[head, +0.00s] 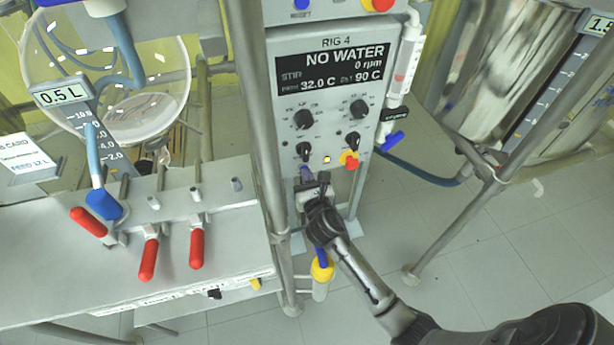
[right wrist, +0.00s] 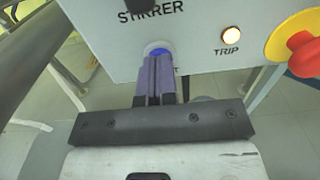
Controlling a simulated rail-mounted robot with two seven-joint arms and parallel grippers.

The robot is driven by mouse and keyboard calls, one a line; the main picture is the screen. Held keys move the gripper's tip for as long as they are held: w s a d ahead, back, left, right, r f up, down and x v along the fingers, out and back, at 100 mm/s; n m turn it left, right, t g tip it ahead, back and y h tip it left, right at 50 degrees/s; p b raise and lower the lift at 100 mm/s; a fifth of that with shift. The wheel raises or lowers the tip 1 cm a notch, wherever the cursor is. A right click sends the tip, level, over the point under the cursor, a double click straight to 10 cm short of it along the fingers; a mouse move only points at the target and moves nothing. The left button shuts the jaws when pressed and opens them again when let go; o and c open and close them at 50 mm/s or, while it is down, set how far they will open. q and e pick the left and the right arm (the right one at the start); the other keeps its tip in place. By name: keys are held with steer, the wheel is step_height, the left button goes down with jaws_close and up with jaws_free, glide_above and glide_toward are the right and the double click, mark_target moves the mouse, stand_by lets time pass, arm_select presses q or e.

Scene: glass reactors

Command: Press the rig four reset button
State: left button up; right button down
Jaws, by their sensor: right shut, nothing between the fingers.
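The rig four panel (head: 330,130) stands upright in the middle of the head view, with "RIG 4" above a dark display reading "NO WATER". The blue reset button (right wrist: 159,48) shows in the right wrist view low on the panel, below the word "STIRRER". My right gripper (head: 307,176) is shut and empty. Its fingertips, also in the right wrist view (right wrist: 157,62), are right at the button and cover most of it and its label. I cannot tell whether the button is pushed in. In the head view the button is hidden. My left gripper is not in view.
A lit "TRIP" lamp (right wrist: 231,34) and a red-and-yellow stop knob (head: 350,160) sit just right of the button. A metal post (head: 257,120) stands close left. A bench (head: 180,230) with red-handled valves is at left. Open floor lies at right.

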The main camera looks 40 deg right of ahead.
steer(key=shift+w+d+f+p, duration=0.1)
steer(key=shift+w+d+p, duration=0.15)
steer(key=shift+w+p, duration=0.15)
steer(key=shift+s, duration=0.1)
steer(key=p+v, duration=0.3)
steer(key=v, duration=1.1)
steer(key=shift+p, duration=0.4)
